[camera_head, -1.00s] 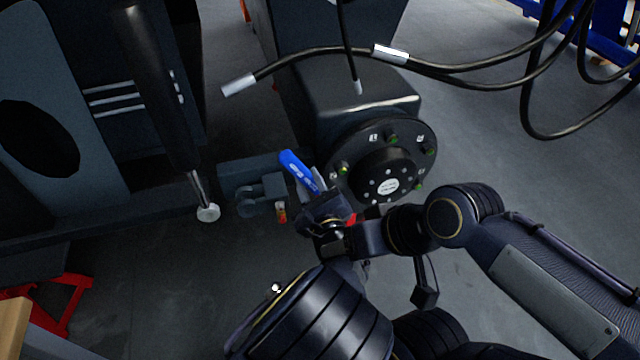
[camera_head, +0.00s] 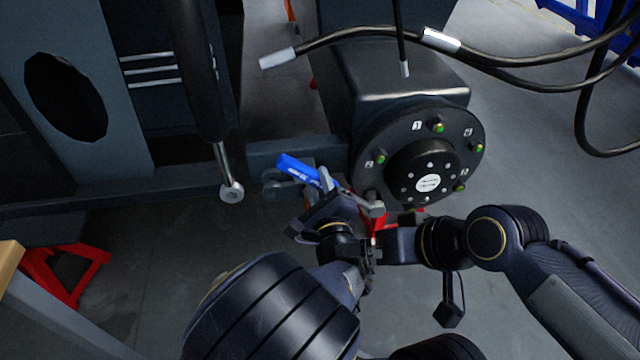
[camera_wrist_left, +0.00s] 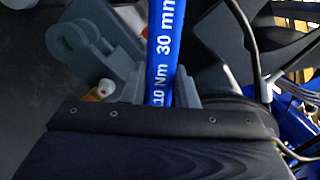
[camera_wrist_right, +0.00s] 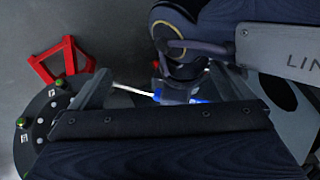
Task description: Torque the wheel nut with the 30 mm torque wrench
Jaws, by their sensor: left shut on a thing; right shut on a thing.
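The torque wrench has a blue handle (camera_head: 299,169) at the left of the hub, with a silver shaft running right to the hub's lower left edge. The left wrist view shows its handle (camera_wrist_left: 163,45) marked 30 mm, between the fingers of my left gripper (camera_wrist_left: 160,92), which is shut on it. My right gripper (camera_wrist_right: 165,88) is below the hub; the wrench shaft (camera_wrist_right: 132,89) lies between its fingers, though the contact is hard to see. The black wheel hub (camera_head: 360,140) carries several green-tipped wheel nuts (camera_head: 438,126). The wrench head's seating on a nut is hidden.
A red stand (camera_head: 68,275) is on the floor at left. A cylinder rod with a round end (camera_head: 231,191) hangs left of the wrench. Black hoses (camera_head: 350,34) cross above the hub. The floor right of the hub is clear.

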